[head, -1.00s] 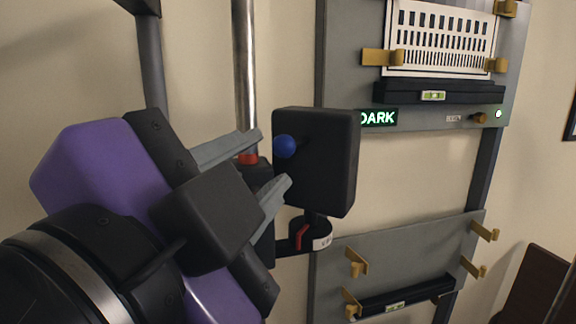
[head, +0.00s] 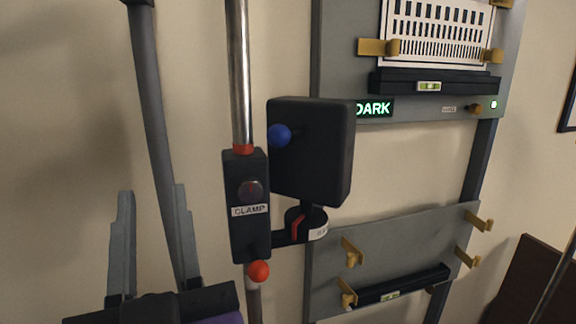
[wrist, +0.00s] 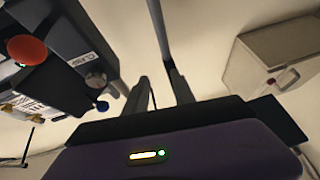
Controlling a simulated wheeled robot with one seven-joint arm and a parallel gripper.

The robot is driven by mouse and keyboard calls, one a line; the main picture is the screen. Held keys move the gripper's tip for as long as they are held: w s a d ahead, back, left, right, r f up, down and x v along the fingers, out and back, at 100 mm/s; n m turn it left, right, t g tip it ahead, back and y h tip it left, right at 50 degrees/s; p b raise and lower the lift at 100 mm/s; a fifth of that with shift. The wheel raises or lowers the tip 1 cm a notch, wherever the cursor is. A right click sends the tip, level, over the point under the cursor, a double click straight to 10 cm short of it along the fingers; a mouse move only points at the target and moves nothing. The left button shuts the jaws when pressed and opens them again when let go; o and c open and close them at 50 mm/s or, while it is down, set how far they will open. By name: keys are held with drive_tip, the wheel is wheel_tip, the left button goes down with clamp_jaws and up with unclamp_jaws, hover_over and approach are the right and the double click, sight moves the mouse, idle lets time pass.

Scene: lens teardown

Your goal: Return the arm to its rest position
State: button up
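My gripper (head: 152,215) is at the lower left in the head view, with its two grey fingers pointing up. The fingers stand apart with nothing between them, so it is open and empty. It is left of the clamp block (head: 248,208) and apart from it. In the wrist view the fingertips of my gripper (wrist: 160,90) show beyond the purple body, also spread. Most of my arm is out of the head view.
The clamp rides on a steel pole (head: 239,80) and carries a black box (head: 312,150) with a blue knob (head: 279,135). Right stand two grey panels, the upper (head: 340,60) with a lit DARK sign (head: 374,109). The wrist view shows a pale case (wrist: 270,65).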

drive_tip(key=s+d+f+n+g, duration=0.25)
drive_tip(key=d+f, duration=0.45)
drive_tip(key=f, duration=0.4)
drive_tip(key=s+d+f+n+g, duration=0.1)
drive_tip(key=s+d+f, duration=0.3)
drive_tip(key=d+f, duration=0.6)
drive_tip(key=s+d+f+m+g+h, duration=0.3)
drive_tip(key=s+d+f+m+h, duration=0.4)
drive_tip(key=s+d+f, duration=0.8)
drive_tip(key=s+f+h, duration=0.1)
drive_tip(key=s+h, duration=0.1)
drive_tip(key=s, duration=0.1)
drive_tip(key=shift+s+f+g, duration=0.35)
drive_tip(key=shift+m, duration=0.25)
